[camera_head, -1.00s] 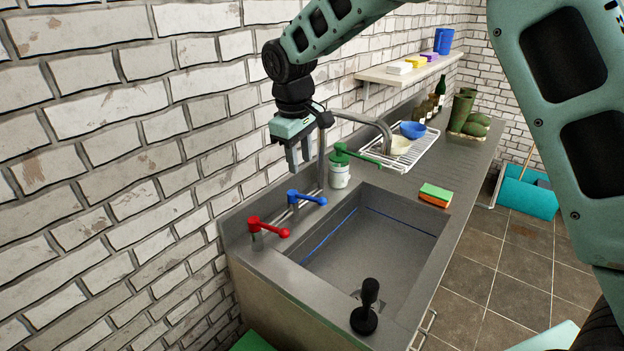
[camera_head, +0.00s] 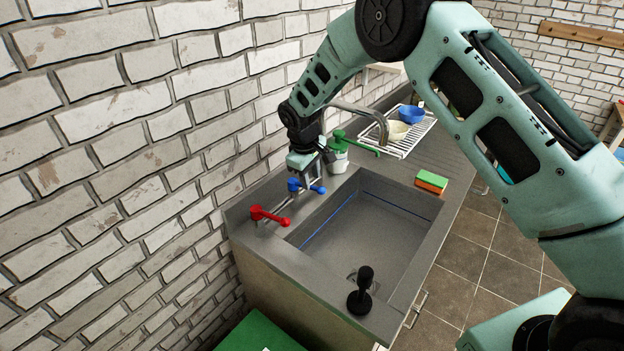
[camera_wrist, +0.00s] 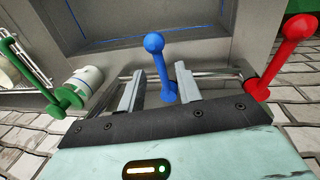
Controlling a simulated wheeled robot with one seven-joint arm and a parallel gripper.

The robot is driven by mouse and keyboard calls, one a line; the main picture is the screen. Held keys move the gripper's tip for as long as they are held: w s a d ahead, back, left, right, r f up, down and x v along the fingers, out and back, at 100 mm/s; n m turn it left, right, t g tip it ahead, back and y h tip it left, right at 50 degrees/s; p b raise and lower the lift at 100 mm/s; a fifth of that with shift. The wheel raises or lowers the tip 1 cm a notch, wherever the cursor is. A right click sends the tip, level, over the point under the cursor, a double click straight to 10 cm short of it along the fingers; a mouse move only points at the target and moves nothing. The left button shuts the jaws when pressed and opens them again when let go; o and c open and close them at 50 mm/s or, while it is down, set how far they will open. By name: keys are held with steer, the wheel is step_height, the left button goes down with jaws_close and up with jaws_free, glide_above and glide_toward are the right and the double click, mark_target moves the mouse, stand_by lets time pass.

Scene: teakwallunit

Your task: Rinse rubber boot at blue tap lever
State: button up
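The blue tap lever (camera_head: 305,186) stands at the wall side of the sink, between the red lever and the green lever. My gripper (camera_head: 309,180) is lowered right over it. In the wrist view the blue lever (camera_wrist: 155,52) sits between the two fingers of my gripper (camera_wrist: 160,72), with gaps visible on both sides. The gripper is open and holds nothing. The sink basin (camera_head: 365,245) is empty except for a small dark drain part. The rubber boots are not clearly visible; my arm covers that far part of the counter.
The red lever (camera_head: 268,215) and green lever (camera_head: 355,142) flank the blue one closely. The curved faucet (camera_head: 365,112) rises behind my gripper. A black plunger-like object (camera_head: 361,295) stands on the front rim. A sponge (camera_head: 431,182) and dish rack (camera_head: 425,128) sit on the counter.

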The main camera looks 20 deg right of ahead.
mark_target(312, 187)
steer(key=shift+w+d+f+p, duration=0.1)
steer(key=shift+d+f+p, duration=0.1)
steer(key=shift+f, duration=0.7)
steer(key=shift+w+d+f+p, duration=0.1)
steer(key=shift+f+p, duration=0.1)
steer(key=shift+f, duration=0.7)
jaws_close()
steer(key=shift+w+d+f+b, duration=0.1)
steer(key=shift+d+b, duration=0.05)
steer(key=shift+b, duration=0.2)
steer(key=shift+w+d+n, duration=0.2)
steer(key=shift+n, duration=0.4)
jaws_free()
